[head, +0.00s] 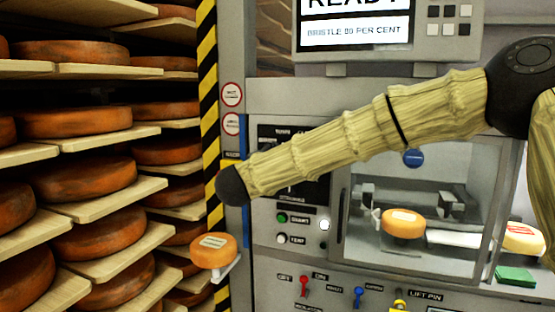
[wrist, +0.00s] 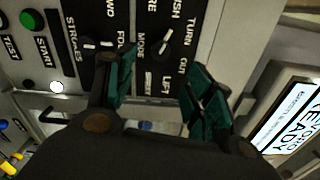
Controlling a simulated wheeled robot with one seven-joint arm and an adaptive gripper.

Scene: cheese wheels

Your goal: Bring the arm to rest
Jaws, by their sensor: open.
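My gripper (wrist: 160,66) shows in the wrist view with its two green-padded fingers apart and nothing between them. It faces a dark control panel (wrist: 140,62) with knobs and white lettering such as MODE and LIFT; I cannot tell whether a finger touches it. In the head view my sleeved arm (head: 350,145) reaches from the right across the machine front to a black joint near the striped post. The gripper itself is not visible there. Part of the same panel (head: 268,131) shows behind the arm.
Shelves of large orange cheese wheels (head: 75,120) fill the left, beside a striped post (head: 208,75). A small labelled cheese (head: 213,252) sits on a pale support below the arm. Another cheese (head: 403,223) is behind the machine window. A screen (head: 355,25) reads READY. Levers (head: 304,284) line the lower front.

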